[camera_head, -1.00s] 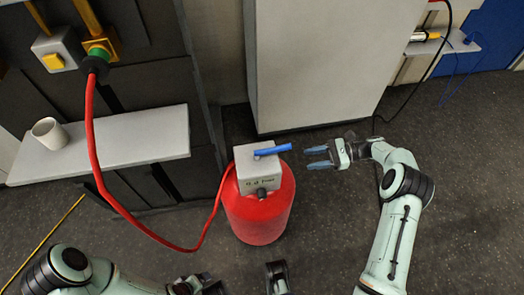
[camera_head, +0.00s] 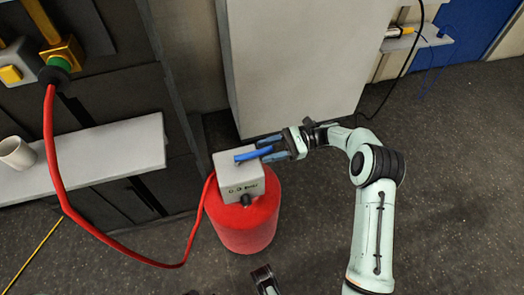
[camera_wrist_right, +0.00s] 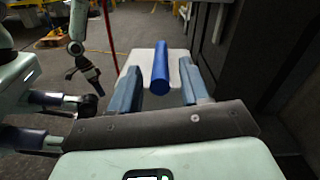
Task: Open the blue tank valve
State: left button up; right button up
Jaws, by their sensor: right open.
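The blue valve handle (camera_head: 252,154) is a short bar on top of a grey box (camera_head: 238,184) with dark lettering, which sits on the red tank (camera_head: 246,222). My right gripper (camera_head: 263,149) is open at the right end of the handle. In the right wrist view the handle (camera_wrist_right: 160,70) lies between the two open blue fingers (camera_wrist_right: 160,88), with gaps on both sides. Contact with the handle does not show. A dark part at the lower edge of the head view, probably my left gripper (camera_head: 265,280), is mostly cut off, and its opening cannot be told.
A red hose (camera_head: 62,180) loops from the wall fitting (camera_head: 62,58) down to the tank. A pale shelf (camera_head: 90,160) with a white cup (camera_head: 17,153) is at the left. A large grey cabinet (camera_head: 290,65) stands behind the tank. The floor at the right is clear.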

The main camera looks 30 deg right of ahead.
aim_at(254, 155)
jog(key=shift+x, duration=1.15)
grip_shut()
